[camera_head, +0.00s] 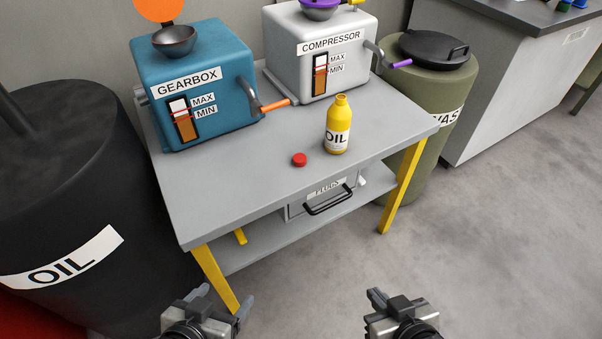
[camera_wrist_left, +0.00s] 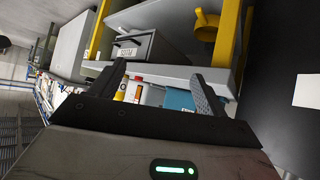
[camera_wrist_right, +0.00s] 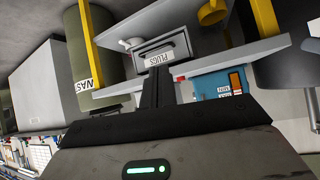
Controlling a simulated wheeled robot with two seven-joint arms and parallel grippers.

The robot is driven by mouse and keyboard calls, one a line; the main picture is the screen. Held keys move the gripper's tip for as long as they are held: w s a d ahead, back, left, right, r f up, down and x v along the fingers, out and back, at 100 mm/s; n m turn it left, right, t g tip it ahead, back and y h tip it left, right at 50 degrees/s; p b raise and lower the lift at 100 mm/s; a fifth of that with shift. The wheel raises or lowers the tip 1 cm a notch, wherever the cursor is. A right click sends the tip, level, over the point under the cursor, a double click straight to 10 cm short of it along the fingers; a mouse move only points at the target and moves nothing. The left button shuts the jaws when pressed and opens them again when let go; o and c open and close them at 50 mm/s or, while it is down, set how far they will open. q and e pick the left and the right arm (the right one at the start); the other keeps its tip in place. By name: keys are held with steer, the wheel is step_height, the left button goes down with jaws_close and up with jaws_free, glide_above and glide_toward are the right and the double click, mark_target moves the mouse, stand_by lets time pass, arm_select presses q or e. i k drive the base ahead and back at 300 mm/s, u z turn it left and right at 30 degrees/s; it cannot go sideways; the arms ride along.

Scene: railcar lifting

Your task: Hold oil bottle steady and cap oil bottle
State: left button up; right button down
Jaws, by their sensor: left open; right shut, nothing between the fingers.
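The yellow oil bottle (camera_head: 338,128) stands upright and uncapped on the grey table, near its front edge. A red cap (camera_head: 299,159) lies on the tabletop to the left of the bottle, apart from it. My left gripper (camera_head: 222,302) is open and empty, low in front of the table; its spread fingers show in the left wrist view (camera_wrist_left: 158,74), with the bottle small and partly hidden between them. My right gripper (camera_head: 378,298) is low in front of the table, to the right; its fingers are together and empty in the right wrist view (camera_wrist_right: 158,78). Neither gripper touches the bottle or cap.
The blue gearbox (camera_head: 195,85) and white compressor (camera_head: 318,48) stand at the back of the table (camera_head: 230,190). A drawer (camera_head: 322,195) hangs under its front edge. A black oil drum (camera_head: 65,190) is at left, a green barrel (camera_head: 425,110) at right. Floor at right is clear.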

mark_target(339, 117)
steer(key=u, duration=0.2)
steer(key=k, duration=0.15)
steer(key=u, duration=0.7)
steer(key=i, duration=0.5)
steer(key=z, duration=0.05)
